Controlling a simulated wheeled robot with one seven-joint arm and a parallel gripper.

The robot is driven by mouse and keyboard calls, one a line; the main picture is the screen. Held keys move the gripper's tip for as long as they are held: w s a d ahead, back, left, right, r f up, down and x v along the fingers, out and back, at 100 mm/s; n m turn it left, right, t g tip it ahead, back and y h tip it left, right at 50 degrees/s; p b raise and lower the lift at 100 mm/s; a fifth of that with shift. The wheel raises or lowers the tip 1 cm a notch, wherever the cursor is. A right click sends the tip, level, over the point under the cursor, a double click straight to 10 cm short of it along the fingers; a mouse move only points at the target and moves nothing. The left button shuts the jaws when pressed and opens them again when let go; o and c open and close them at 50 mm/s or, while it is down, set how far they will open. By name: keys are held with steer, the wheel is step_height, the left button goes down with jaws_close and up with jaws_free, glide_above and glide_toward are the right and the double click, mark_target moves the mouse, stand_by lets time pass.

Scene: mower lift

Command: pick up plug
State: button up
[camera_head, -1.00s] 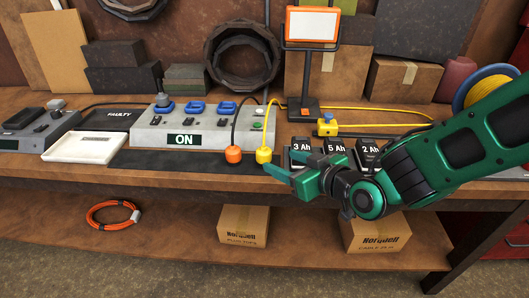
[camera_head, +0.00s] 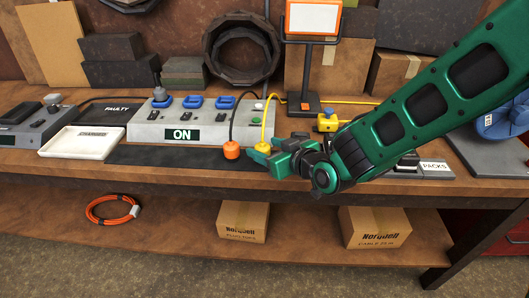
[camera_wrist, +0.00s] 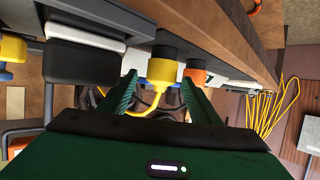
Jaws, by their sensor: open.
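A yellow plug (camera_head: 262,147) on a yellow cable stands at the bench's front, by the charging station marked ON. An orange plug (camera_head: 231,150) on a dark cable stands just left of it. My gripper (camera_head: 268,156) is open at the yellow plug and partly covers it. In the wrist view the yellow plug (camera_wrist: 162,71) shows between the two fingertips of my gripper (camera_wrist: 159,82), with no clear grip on it. The orange plug (camera_wrist: 196,77) shows there just beyond the right finger.
The grey charging station (camera_head: 188,123) with blue sockets is behind the plugs. A white tray (camera_head: 83,143) is at left, and a lamp stand (camera_head: 304,106) behind the gripper. My arm hides most of the battery packs. Dark matting left of the plugs is clear.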

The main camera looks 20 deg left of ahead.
steer(key=shift+x, duration=0.95)
steer(key=c, duration=1.2)
steer(key=shift+r, duration=0.1)
